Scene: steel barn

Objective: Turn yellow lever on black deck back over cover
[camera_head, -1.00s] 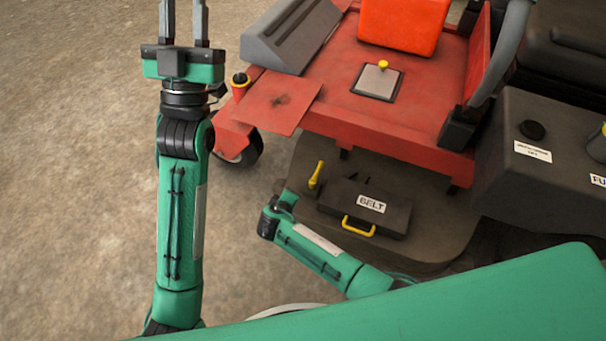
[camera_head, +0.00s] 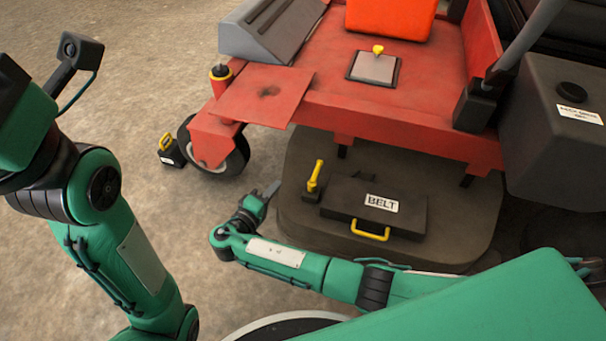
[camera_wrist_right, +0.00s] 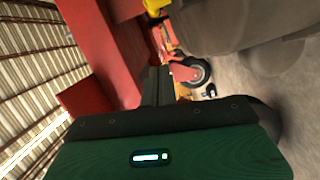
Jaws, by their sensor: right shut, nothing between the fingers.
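The yellow lever (camera_head: 314,178) stands upright on the left side of the black deck (camera_head: 460,232). Beside it, to the right, is the dark cover (camera_head: 340,194) marked BELT, with a yellow handle on its front; the cover looks shut. My right gripper (camera_head: 273,188) is just left of the deck, short of the lever and apart from it. Its fingers, also in the right wrist view (camera_wrist_right: 157,86), are shut and empty. Part of my left gripper's green body shows at the left edge; its fingertips are out of frame.
The red mower body (camera_head: 410,125) rises behind the deck, with a front wheel (camera_head: 215,150) at its left. A black block with a yellow handle (camera_head: 170,150) sits on the ground by the wheel. Bare ground lies to the left.

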